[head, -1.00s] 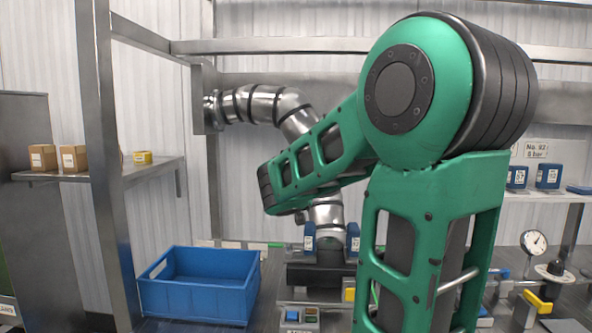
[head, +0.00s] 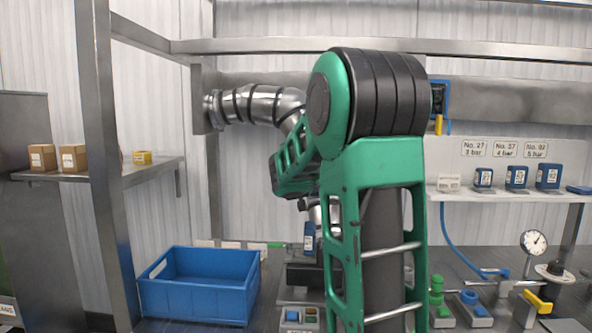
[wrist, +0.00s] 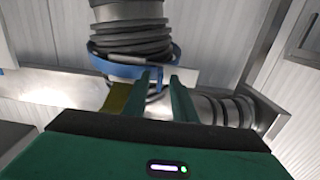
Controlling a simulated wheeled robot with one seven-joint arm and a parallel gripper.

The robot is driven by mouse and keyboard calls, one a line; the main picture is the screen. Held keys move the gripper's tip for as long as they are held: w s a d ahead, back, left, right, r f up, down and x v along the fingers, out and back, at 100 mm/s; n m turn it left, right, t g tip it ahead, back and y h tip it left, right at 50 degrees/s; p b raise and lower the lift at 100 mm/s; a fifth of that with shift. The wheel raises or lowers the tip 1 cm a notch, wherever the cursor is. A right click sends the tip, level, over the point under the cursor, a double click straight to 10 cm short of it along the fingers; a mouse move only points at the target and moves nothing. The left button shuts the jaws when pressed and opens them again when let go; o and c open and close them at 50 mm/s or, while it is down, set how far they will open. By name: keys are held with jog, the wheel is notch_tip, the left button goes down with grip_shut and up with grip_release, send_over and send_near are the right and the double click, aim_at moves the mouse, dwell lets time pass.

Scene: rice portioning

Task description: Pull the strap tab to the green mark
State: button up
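In the wrist view, my gripper (wrist: 160,80) has two green fingers with a clear gap between them, and I see nothing held there. A blue strap-like band (wrist: 112,70) runs around a dark ribbed hose (wrist: 130,38) just beyond the fingertips. An olive-yellow piece (wrist: 117,98), possibly the tab, shows beside the left finger; I cannot tell whether they touch.
A silver pipe (head: 262,104) comes from the wall and bends down behind my arm. A blue crate (head: 197,301) stands left of my arm. A side shelf (head: 150,173) holds small boxes. A gauge (head: 533,242) and fittings stand on the right of the bench.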

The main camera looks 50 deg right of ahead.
grip_shut()
dwell(1.3)
